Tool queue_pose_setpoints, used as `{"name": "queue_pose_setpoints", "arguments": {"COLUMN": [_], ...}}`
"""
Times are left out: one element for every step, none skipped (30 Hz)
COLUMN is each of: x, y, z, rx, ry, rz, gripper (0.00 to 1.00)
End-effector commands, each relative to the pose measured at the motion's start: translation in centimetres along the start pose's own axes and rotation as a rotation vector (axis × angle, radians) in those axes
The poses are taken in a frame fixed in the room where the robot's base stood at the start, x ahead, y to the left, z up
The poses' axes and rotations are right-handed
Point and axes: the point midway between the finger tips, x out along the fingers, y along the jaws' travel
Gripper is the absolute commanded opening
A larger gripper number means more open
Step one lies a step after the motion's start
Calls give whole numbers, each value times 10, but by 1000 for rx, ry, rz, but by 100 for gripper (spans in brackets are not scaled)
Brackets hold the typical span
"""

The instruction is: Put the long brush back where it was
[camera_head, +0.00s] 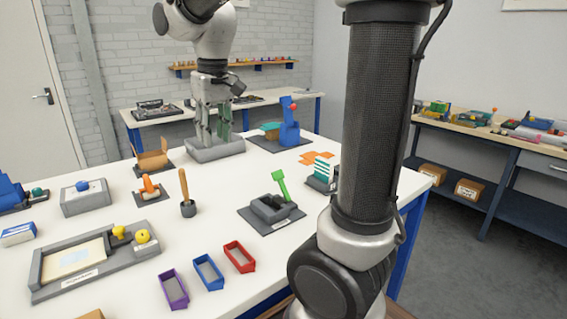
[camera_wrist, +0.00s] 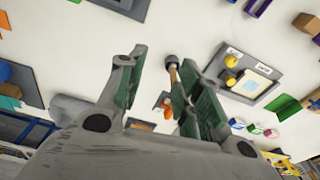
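A tool with a plain wooden handle (camera_head: 184,184) stands nearly upright in a small dark round holder (camera_head: 188,209) on the white table. It may be the long brush; its lower end is hidden. It also shows in the wrist view (camera_wrist: 173,73), beyond my fingers. My gripper (camera_head: 213,138) points down at the far part of the table, over or just behind a grey block (camera_head: 215,153). In the wrist view my gripper (camera_wrist: 158,62) has its green-padded fingers apart, with nothing held between them. The gap to the grey block is unclear.
A grey block with a green-handled tool (camera_head: 281,185) stands right of the wooden handle. Purple, blue and red bins (camera_head: 239,257) line the front. A grey tray (camera_head: 50,283) lies front left. A blue device (camera_head: 289,130) stands right of my gripper. Bare table lies around the holder.

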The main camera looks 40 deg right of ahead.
Motion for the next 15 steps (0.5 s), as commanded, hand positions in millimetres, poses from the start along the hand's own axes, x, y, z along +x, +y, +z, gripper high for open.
{"name": "queue_pose_setpoints", "arguments": {"x": [-9,-12,-14,-14,-14,-12,-10,-8,-4,-1,2,5,7,9,10], "y": [14,22,30,35,40,46,49,52,55,56,58,59,60,60,61], "z": [31,47,70,86,102,121,134,146,161,170,178,186,191,195,199], "rx": [20,28,39,47,55,62,69,75,82,85,89,93,95,97,99], "ry": [38,59,86,106,125,149,166,180,198,210,221,232,238,243,249], "rz": [0,0,2,3,6,9,12,14,18,21,23,26,28,29,31], "gripper": [35,35,35,35,35,35,35,35,35,35,35,35,35,35,35]}}
